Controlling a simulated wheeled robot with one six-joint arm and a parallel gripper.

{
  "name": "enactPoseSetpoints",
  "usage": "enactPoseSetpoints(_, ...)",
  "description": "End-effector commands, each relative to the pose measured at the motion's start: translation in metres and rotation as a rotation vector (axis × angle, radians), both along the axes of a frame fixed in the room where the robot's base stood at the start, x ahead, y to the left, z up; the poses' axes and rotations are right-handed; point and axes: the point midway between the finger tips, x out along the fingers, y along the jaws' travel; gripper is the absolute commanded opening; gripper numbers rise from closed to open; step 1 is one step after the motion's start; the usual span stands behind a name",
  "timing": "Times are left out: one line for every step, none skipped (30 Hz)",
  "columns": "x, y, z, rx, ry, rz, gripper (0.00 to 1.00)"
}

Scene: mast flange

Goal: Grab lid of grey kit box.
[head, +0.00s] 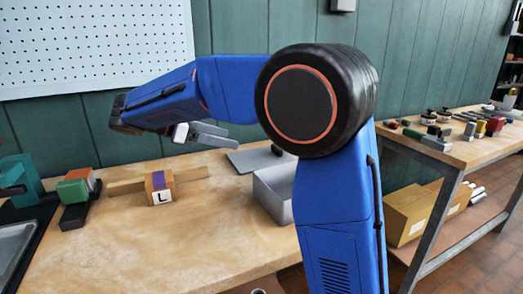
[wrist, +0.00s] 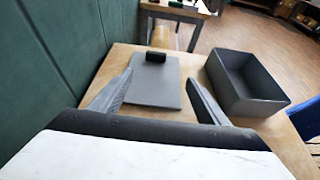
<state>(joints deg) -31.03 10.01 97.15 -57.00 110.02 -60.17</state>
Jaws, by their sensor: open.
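The lid (wrist: 152,88) is a flat grey plate with a dark upright handle (wrist: 156,57) near its far edge in the wrist view. In the head view the lid (head: 252,161) lies flat on the bench beside the grey kit box. The kit box (wrist: 246,82) is open-topped and looks empty in the wrist view, to the right of the lid. In the head view my arm hides part of the box (head: 267,196). My gripper (wrist: 160,88) is open and empty, its fingers appearing on either side of the lid. In the head view it hovers above the bench, left of the lid (head: 222,137).
A wooden block marked L (head: 160,188) with a purple stripe sits across a wooden bar on the bench. Green and orange blocks (head: 77,190) stand at the left. A green wall runs behind the bench. A second bench (head: 465,150) at right holds several tools.

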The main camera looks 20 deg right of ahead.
Motion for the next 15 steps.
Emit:
enactPoseSetpoints(0.001, 0.001, 0.0, -0.003, 0.002, 0.001, 0.69)
enactPoseSetpoints(0.001, 0.0, 0.0, -0.005, 0.003, 0.001, 0.69)
enactPoseSetpoints(0.001, -0.001, -0.001, -0.006, 0.003, 0.001, 0.69)
enactPoseSetpoints(0.001, -0.004, -0.001, -0.006, 0.003, 0.001, 0.69)
enactPoseSetpoints(0.001, -0.007, -0.002, -0.006, 0.003, 0.001, 0.69)
enactPoseSetpoints(0.001, -0.012, -0.004, -0.007, 0.004, 0.001, 0.69)
enactPoseSetpoints(0.001, -0.016, -0.006, -0.007, 0.004, 0.0, 0.69)
enactPoseSetpoints(0.001, -0.021, -0.008, -0.007, 0.004, 0.0, 0.69)
enactPoseSetpoints(0.001, -0.028, -0.011, -0.007, 0.004, 0.0, 0.69)
enactPoseSetpoints(0.001, -0.033, -0.013, -0.007, 0.005, -0.001, 0.69)
enactPoseSetpoints(0.001, -0.038, -0.015, -0.007, 0.005, -0.002, 0.69)
enactPoseSetpoints(0.001, -0.044, -0.018, -0.006, 0.004, 0.0, 0.69)
enactPoseSetpoints(0.001, -0.049, -0.02, -0.006, 0.004, 0.0, 0.69)
enactPoseSetpoints(0.0, -0.054, -0.022, -0.006, 0.005, -0.001, 0.69)
enactPoseSetpoints(0.0, -0.061, -0.025, -0.006, 0.004, -0.002, 0.69)
